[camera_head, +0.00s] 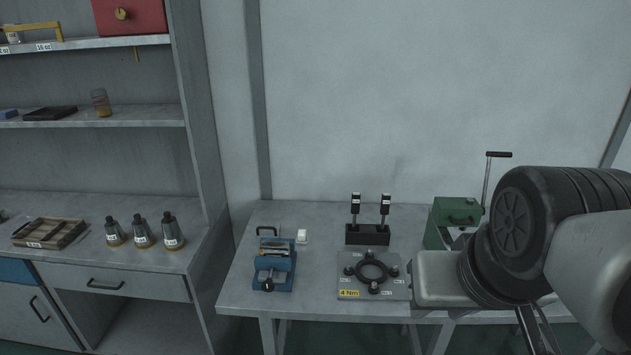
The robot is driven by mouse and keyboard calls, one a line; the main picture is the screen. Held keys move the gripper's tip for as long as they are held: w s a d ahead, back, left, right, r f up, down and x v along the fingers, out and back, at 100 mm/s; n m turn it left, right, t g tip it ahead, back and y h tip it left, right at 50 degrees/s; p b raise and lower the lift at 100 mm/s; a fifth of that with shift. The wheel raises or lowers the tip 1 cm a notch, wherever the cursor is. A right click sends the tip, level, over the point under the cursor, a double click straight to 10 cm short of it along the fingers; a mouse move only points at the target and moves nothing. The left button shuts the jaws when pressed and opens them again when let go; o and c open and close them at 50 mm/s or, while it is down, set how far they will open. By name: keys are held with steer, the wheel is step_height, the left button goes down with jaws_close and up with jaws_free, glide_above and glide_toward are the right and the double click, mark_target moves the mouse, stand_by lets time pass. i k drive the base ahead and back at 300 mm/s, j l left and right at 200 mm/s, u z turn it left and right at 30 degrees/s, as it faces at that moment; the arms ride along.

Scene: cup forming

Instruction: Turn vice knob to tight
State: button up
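The blue vice (284,272) stands upright on the left part of the grey table. Its black knob (267,285) is at the front, facing me, and is too small to read its setting. A black bar handle (266,231) shows just behind the vice. My arm enters from the right, over the right end of the table, well away from the vice. I cannot make out my gripper or its fingers; the vice is not touched by any part of my arm.
The table (236,290) also bears a fixture plate (345,272) with a black ring, a black stand (367,235) and a green crank box (453,213), partly hidden by my arm.

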mark_target(267, 285)
steer(key=u, duration=0.85)
steer(key=i+l+u, duration=0.15)
steer(key=i, duration=0.2)
steer(key=k+j, duration=0.1)
steer(key=j, duration=0.25)
steer(key=k+j+u, duration=0.15)
steer(key=j, duration=0.2)
